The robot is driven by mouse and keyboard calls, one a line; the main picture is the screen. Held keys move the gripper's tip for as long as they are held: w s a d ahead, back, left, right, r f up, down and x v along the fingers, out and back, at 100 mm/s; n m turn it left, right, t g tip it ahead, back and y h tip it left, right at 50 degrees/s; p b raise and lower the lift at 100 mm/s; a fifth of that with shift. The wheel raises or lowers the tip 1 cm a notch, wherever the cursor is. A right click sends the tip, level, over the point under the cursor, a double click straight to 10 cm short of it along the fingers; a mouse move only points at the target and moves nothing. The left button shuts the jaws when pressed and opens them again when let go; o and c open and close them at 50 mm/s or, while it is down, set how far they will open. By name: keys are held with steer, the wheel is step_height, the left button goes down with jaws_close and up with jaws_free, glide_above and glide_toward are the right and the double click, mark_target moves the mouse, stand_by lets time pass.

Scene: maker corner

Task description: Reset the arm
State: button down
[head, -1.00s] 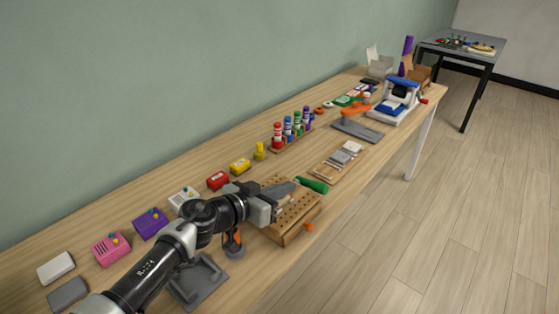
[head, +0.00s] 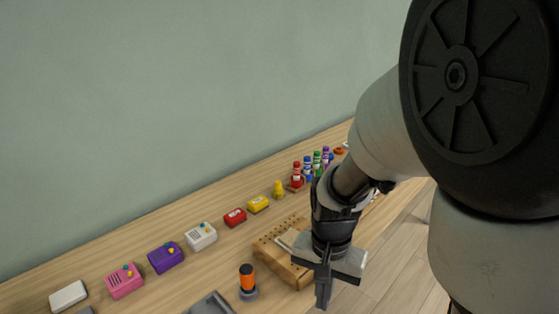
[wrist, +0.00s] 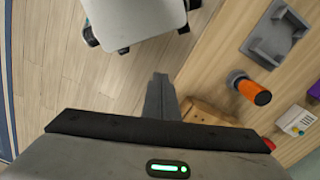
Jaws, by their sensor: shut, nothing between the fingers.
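My gripper (head: 323,290) points down in the head view, in front of the bench's near edge and beside the wooden block with holes (head: 268,246). Its fingers are together with nothing between them. In the wrist view the shut fingers (wrist: 160,82) stand over the floor close to the bench edge. My arm links fill the right side of the head view and hide the far part of the bench.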

steer(key=s+d+r+n+t, duration=0.3)
steer(key=r, duration=0.7)
steer(key=s+d+r+n+t, duration=0.2)
steer(key=s+r+t, duration=0.15)
steer(key=r, duration=0.55)
step_height(320, 180, up, 18)
steer(key=p, duration=1.8)
steer(key=shift+w+f+g, duration=0.1)
steer(key=shift+g, duration=0.15)
